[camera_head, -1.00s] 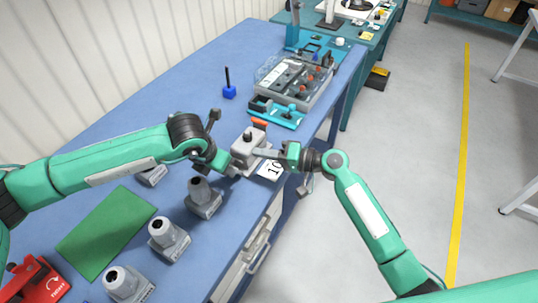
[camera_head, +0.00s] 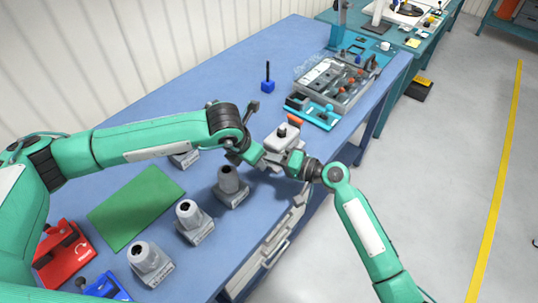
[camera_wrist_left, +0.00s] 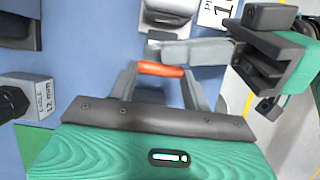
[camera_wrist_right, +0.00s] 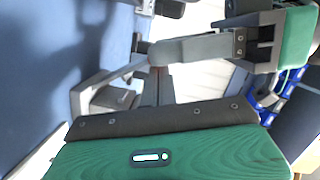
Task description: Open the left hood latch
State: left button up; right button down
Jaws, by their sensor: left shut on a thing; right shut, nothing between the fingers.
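A grey housing (camera_head: 282,138) with a black knob on top stands near the bench's right edge. An orange piece (camera_head: 294,119) shows just behind it. In the left wrist view an orange bar (camera_wrist_left: 160,69) spans my left gripper's fingers. My left gripper (camera_head: 265,162) is shut on this bar, at the near side of the housing; the arms hide this spot in the head view. My right gripper (camera_head: 276,163) is shut and empty close beside it. Its closed fingers (camera_wrist_left: 190,50) reach across just beyond the orange bar in the left wrist view. Whether they touch the housing cannot be told.
Several grey pedestals, one of them here (camera_head: 188,220), stand along the bench's near side. A green mat (camera_head: 136,206) and red block (camera_head: 62,254) lie left. Floor is clear on the right.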

jog(key=shift+s+a+f+n, duration=0.35)
jog(key=shift+s+a, duration=0.1)
jog(key=shift+s, duration=0.15)
pick_arm(q)
jog(key=o, duration=1.4)
jog(key=shift+r, duration=0.15)
